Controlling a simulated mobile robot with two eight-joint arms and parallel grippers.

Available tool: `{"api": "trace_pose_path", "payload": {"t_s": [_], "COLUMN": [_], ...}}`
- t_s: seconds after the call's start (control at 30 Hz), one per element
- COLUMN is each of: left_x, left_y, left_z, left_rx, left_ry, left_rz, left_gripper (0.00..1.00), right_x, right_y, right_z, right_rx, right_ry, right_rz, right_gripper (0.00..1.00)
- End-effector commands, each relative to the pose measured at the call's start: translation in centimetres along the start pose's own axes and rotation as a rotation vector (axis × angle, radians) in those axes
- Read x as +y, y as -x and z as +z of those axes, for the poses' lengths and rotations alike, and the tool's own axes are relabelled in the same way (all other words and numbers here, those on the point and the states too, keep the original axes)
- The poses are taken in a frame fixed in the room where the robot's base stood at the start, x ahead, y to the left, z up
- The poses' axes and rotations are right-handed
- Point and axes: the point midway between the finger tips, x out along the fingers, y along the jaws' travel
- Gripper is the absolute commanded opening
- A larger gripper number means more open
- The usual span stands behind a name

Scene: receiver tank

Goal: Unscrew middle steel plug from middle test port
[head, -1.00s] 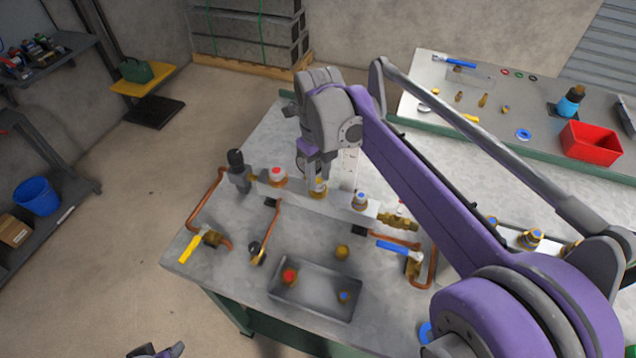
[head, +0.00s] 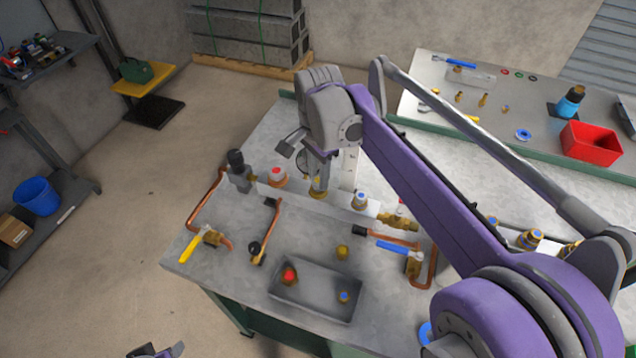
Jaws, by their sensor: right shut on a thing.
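The manifold block (head: 346,206) lies across the bench and carries a row of ports. The middle test port (head: 318,193) is a brass fitting between a red-capped port (head: 278,175) and a blue-marked port (head: 360,200). My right gripper (head: 318,182) points down over the middle port and is shut on the middle plug, which is mostly hidden by the fingers. I cannot tell whether the plug is still threaded in. Part of my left gripper (head: 155,351) shows at the bottom edge, far from the manifold; its fingers are not clear.
A grey tray (head: 312,311) at the bench front holds a red-marked and a blue-marked fitting. A brass piece (head: 342,252) is by its back edge. Copper pipes and a yellow-handled valve (head: 190,247) flank the manifold.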

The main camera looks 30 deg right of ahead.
Motion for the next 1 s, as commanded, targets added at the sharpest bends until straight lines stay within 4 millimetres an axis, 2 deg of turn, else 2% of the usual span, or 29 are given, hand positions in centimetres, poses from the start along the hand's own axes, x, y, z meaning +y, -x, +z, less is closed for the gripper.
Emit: {"api": "trace_pose_path", "payload": {"t_s": [0.6, 0.9, 1.0], "left_x": [0.0, 0.0, 0.0], "left_y": [1.6, 3.7, 4.0], "left_z": [-1.3, -3.3, -3.5], "left_rx": [0.009, 0.025, 0.028], "left_ry": [0.0, 0.0, 0.0], "left_rz": [0.0, 0.0, 0.0], "left_gripper": [0.5, 0.5, 0.5], "right_x": [0.0, -0.1, 0.0], "right_y": [2.4, 5.8, 6.2], "right_z": [0.0, 0.0, 0.0], "right_rx": [0.0, 0.0, 0.0], "right_ry": [-0.002, -0.002, -0.002], "right_rz": [0.0, -0.002, -0.001], "right_gripper": [0.0, 0.0, 0.0]}}
